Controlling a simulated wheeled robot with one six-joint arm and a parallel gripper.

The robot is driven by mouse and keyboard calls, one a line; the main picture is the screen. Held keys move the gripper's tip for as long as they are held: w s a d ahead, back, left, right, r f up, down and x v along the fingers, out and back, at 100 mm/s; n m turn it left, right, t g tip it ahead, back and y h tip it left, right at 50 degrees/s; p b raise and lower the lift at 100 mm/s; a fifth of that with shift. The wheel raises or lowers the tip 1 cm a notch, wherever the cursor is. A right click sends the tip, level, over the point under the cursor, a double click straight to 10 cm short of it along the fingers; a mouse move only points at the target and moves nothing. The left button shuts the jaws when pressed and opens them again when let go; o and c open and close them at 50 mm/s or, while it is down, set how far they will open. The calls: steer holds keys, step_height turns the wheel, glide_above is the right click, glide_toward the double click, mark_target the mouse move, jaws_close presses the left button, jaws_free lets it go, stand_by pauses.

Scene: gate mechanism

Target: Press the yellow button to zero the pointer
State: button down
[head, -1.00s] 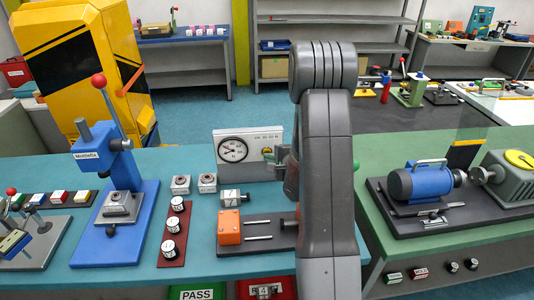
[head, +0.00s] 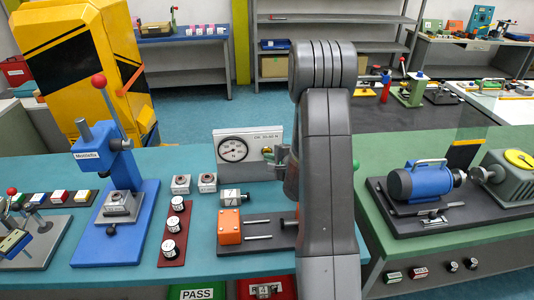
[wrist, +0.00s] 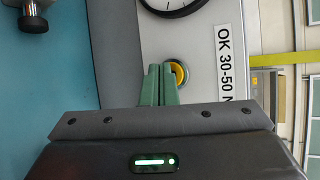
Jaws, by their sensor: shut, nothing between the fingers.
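The gauge (head: 234,149) has a round white dial with a dark pointer, set in a light upright panel (head: 261,136) marked "OK 30-50 N". Its pointer lies toward the left of the dial in the head view. The yellow button (wrist: 180,73) sits in a metal ring on the panel beside the dial. My gripper (wrist: 160,68) has its green fingers closed together with nothing between them. In the wrist view the fingertips overlap the near edge of the button; I cannot tell whether they touch it. In the head view my arm hides part of the gripper.
A grey base plate with an orange block (head: 229,226) and rods stands in front of the panel. A blue lever press (head: 120,210) and a red strip with white-topped knobs (head: 172,228) stand left. A blue motor (head: 420,183) is on the green bench at right.

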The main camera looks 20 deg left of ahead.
steer(key=shift+s+d, duration=0.3)
steer(key=shift+s, duration=0.1)
steer(key=s+d, duration=0.1)
steer(key=s, duration=0.2)
steer(key=s+d, duration=0.1)
steer(key=shift+s+d+b, duration=0.15)
steer(key=shift+d+b, duration=0.15)
steer(key=shift+b, duration=0.05)
stand_by(0.6)
steer(key=shift+s+d+b, duration=0.5)
steer(key=shift+s, duration=0.35)
steer(key=shift+s+d+b, duration=0.45)
steer(key=shift+s+d, duration=0.05)
steer(key=shift+s, duration=0.3)
